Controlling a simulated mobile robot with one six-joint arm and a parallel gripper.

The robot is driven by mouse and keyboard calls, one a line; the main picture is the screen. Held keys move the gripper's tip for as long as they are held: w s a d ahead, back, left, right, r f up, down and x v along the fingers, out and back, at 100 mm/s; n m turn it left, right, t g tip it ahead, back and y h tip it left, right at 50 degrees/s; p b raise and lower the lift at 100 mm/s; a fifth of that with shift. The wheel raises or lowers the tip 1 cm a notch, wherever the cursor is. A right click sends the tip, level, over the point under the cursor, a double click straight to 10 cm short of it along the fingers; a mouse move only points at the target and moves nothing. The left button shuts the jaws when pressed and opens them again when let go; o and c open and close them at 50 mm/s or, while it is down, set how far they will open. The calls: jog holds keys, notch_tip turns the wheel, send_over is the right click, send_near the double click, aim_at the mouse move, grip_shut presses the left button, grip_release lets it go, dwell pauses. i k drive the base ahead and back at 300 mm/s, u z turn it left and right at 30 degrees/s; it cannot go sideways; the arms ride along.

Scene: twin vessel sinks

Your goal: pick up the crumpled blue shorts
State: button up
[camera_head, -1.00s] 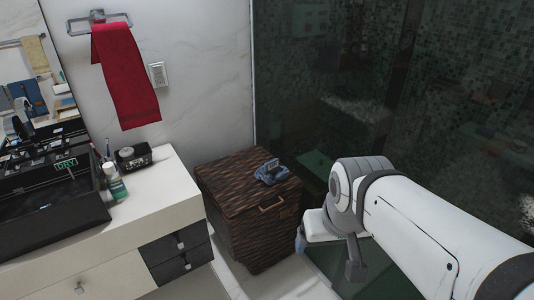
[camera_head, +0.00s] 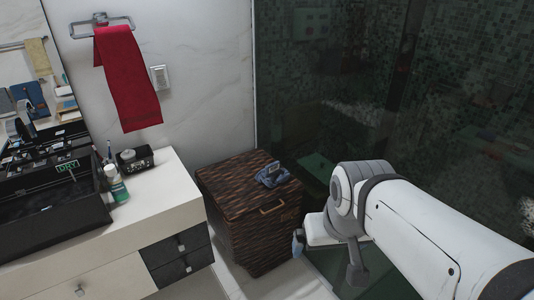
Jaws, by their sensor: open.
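The crumpled blue shorts (camera_head: 272,175) lie in a small bunched heap on the lid of the dark brown woven hamper (camera_head: 232,187), near its back right side. A small greyish patch shows on top of the heap. My gripper (camera_head: 327,258) is at the end of my white arm, low and to the right of the hamper. It is open and looks empty, partly hidden by my wrist. It is apart from the shorts, which sit above and to the left of it in the picture.
A white vanity counter (camera_head: 150,190) with dark drawers, a black sink (camera_head: 50,220) and small toiletries stands at left. A red towel (camera_head: 127,80) hangs on the wall. A dark glass panel (camera_head: 330,90) is behind and right of the hamper. The hamper lid is otherwise clear.

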aim_at(273, 172)
jog(key=z, duration=0.75)
jog(key=i, duration=1.05)
jog(key=u, duration=1.05)
jog(key=i, duration=1)
